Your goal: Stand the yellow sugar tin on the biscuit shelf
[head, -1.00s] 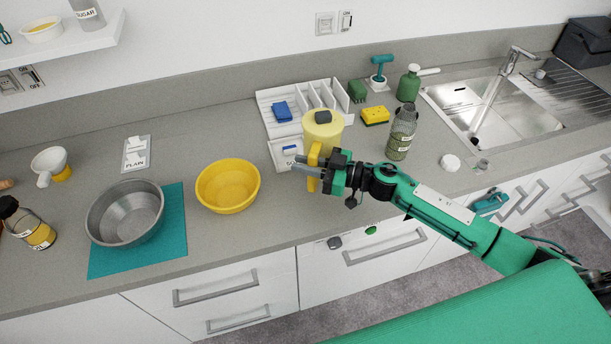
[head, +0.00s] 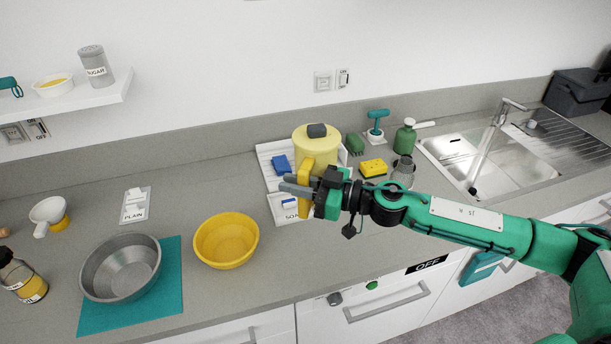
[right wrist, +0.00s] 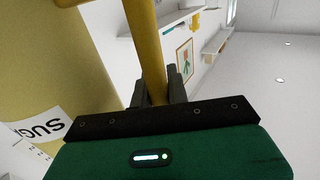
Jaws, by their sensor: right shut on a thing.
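The yellow sugar tin (head: 317,147) is pale yellow with a dark knob on its lid and a deeper yellow handle. My right gripper (head: 300,185) is shut on the handle, and the tin is held above the counter in front of the white rack. In the right wrist view the jaws (right wrist: 158,88) close around the handle (right wrist: 146,50). The tin's side (right wrist: 60,70) fills the left there, with a label reading "SUG". A white wall shelf (head: 85,103) is at upper left; I cannot tell whether it is the biscuit shelf. My left gripper is not in view.
A grey sugar shaker (head: 95,66) and a white bowl (head: 53,84) stand on the wall shelf. On the counter are a yellow bowl (head: 226,241), a metal bowl (head: 121,268) on a teal mat (head: 150,312), a sponge (head: 373,168) and a glass bottle (head: 403,172). The sink (head: 455,155) is at right.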

